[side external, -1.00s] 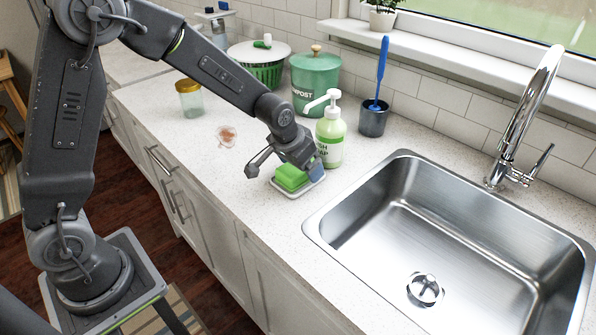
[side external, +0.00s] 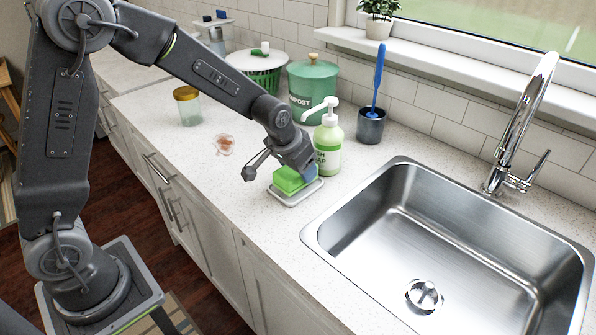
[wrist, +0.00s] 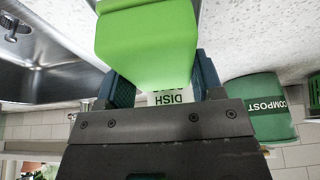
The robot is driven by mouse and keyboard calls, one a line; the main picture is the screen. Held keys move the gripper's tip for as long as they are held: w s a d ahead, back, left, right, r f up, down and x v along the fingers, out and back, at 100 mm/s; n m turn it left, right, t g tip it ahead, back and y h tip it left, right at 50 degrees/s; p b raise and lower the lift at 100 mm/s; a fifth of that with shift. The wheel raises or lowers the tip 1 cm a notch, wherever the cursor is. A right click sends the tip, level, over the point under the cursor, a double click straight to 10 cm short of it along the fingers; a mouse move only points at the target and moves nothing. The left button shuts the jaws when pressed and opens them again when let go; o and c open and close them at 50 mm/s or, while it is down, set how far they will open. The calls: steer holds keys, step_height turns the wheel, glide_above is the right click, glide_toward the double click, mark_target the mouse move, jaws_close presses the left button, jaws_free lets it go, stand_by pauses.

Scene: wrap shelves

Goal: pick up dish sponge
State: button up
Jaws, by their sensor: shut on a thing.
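The dish sponge (side external: 288,182) is a bright green block at the white tray (side external: 312,192) left of the sink. In the wrist view the sponge (wrist: 147,45) fills the space between the two blue-grey fingers.
A green soap bottle (side external: 329,146) with a white pump stands close behind my gripper. A cup (side external: 370,128) with a blue brush, a compost bin (side external: 313,90) and a jar (side external: 188,110) stand farther back. The sink (side external: 440,250) is at the right.

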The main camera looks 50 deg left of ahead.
step_height(320, 180, up, 2)
steer(key=shift+s+r, duration=0.15)
steer(key=shift+r, duration=0.05)
steer(key=s, duration=1.7)
steer(key=shift+s+f, duration=0.15)
steer(key=shift+s, duration=0.2)
